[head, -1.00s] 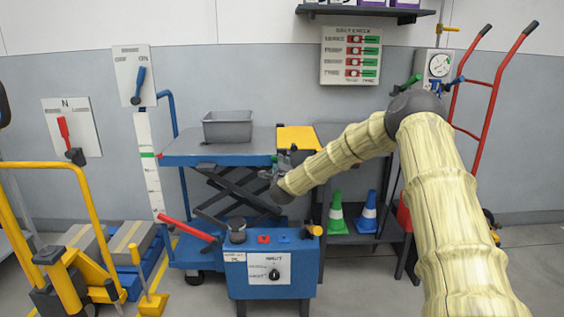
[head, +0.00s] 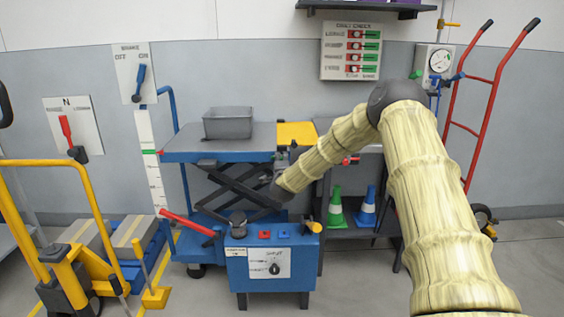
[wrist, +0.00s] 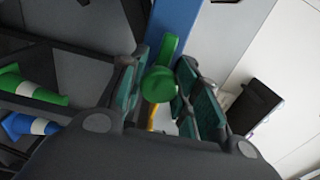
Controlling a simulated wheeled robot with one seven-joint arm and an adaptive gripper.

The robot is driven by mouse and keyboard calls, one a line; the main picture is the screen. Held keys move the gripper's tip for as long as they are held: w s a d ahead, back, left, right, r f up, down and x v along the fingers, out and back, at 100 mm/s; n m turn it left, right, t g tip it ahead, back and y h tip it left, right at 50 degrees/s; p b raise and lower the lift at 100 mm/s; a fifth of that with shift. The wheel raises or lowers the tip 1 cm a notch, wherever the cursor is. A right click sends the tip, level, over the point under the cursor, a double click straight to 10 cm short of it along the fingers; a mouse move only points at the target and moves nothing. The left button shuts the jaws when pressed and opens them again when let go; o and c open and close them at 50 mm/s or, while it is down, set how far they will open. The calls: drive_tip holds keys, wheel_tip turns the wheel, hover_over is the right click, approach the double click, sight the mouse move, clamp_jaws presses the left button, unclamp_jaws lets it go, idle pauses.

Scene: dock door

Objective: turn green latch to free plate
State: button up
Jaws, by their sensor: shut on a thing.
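The green latch (wrist: 162,78) shows in the wrist view as a rounded knob and arm beside a blue post or edge. My gripper (wrist: 160,85) has its two fingers on either side of the latch and is shut on it. In the head view my gripper (head: 281,166) is at the right end of the blue lift table (head: 216,150), low beside the yellow plate (head: 297,134). The plate lies flat across the gap between the lift table and the dark stand on the right. My arm and gripper hide the latch in the head view.
A grey bin (head: 228,123) stands on the lift table. A blue control box (head: 268,262) with a red lever stands in front. A green cone (head: 336,208) and a blue cone (head: 366,208) sit under the stand. A yellow pallet jack (head: 72,277) is at left.

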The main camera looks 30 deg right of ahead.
drive_tip(key=shift+f, duration=0.1)
drive_tip(key=o, duration=1)
drive_tip(key=v, duration=1.2)
drive_tip(key=shift+s, duration=0.1)
